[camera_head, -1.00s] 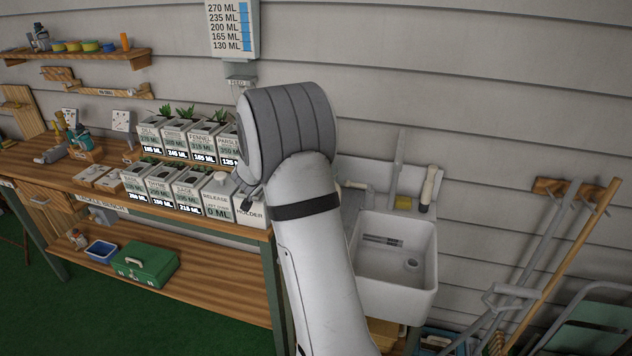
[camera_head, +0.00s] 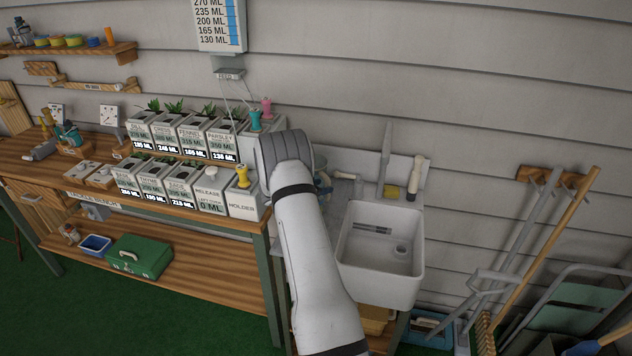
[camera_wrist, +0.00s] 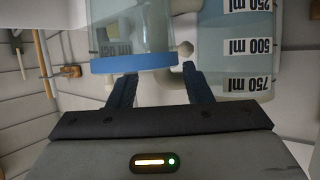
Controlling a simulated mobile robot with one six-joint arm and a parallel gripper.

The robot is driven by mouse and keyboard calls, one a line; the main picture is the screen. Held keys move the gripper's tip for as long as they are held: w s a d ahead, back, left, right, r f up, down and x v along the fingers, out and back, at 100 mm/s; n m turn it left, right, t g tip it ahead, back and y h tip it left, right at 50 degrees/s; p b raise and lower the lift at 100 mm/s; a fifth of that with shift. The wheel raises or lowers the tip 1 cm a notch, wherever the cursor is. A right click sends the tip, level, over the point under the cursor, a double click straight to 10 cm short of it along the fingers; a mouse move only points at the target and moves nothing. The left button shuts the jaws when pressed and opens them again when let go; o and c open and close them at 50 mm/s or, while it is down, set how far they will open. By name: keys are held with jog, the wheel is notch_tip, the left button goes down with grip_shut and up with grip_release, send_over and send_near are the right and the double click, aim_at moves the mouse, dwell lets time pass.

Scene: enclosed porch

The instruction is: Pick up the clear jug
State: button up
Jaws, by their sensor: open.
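In the wrist view, two clear vessels hang into the picture from the top. The left one (camera_wrist: 132,35) has a blue band along its lower edge in the picture and blurred lettering. The right one (camera_wrist: 232,30) is bluish and carries 500 ml and 750 ml labels. I cannot tell for sure which is the clear jug. My gripper (camera_wrist: 158,82) is open, its two dark fingers close to the blue band; contact is unclear. In the head view my arm hides the gripper, and a bit of a clear vessel (camera_head: 323,184) shows beside my arm, left of the sink.
A white sink (camera_head: 378,258) stands right of my arm. The wooden bench (camera_head: 60,172) on the left holds labelled planters and a white holder block (camera_head: 243,203) with a yellow peg. A broom (camera_head: 545,245) and a folded green chair (camera_head: 575,305) are at the right.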

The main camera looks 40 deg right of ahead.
jog(key=shift+x, duration=1.25)
jog(key=shift+c, duration=0.6)
grip_shut()
jog(key=shift+r, duration=0.15)
